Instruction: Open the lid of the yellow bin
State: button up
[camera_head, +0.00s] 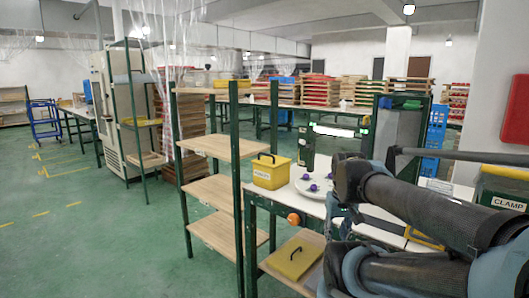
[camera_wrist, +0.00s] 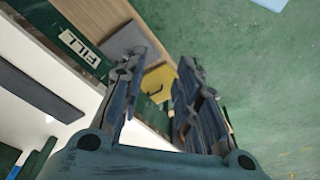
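A yellow bin (camera_head: 271,170) with a dark handle on its closed top and a label on its front stands on the table in the head view. A flat yellow panel (camera_head: 293,257) with a dark handle lies on the wooden lower shelf; I cannot tell whether it is a bin's lid. In the wrist view, a yellow surface with a dark handle (camera_wrist: 160,78) shows beyond and between the fingers of my gripper (camera_wrist: 164,60). My gripper is open, with nothing between its fingers. In the head view my arm covers the right side.
A wooden shelf rack (camera_head: 222,147) with green posts stands left of the table. A white plate with purple pieces (camera_head: 313,186) is beside the bin. A green box marked CLAMP (camera_head: 506,190) is at right. Green floor (camera_head: 90,235) is clear at left.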

jog(key=w+a+r+n, duration=0.2)
jog(key=w+r, duration=0.7)
jog(key=r, duration=0.3)
notch_tip(320, 180, up, 20)
jog(key=r+n+h, duration=0.1)
jog(key=n, duration=0.7)
send_over(265, 154)
jog(key=s+a, duration=0.2)
jog(key=s, duration=0.1)
jog(key=x, duration=1.8)
jog(key=shift+s+d, duration=0.15)
jog(key=shift+d, duration=0.1)
jog(key=shift+r, duration=0.1)
grip_shut()
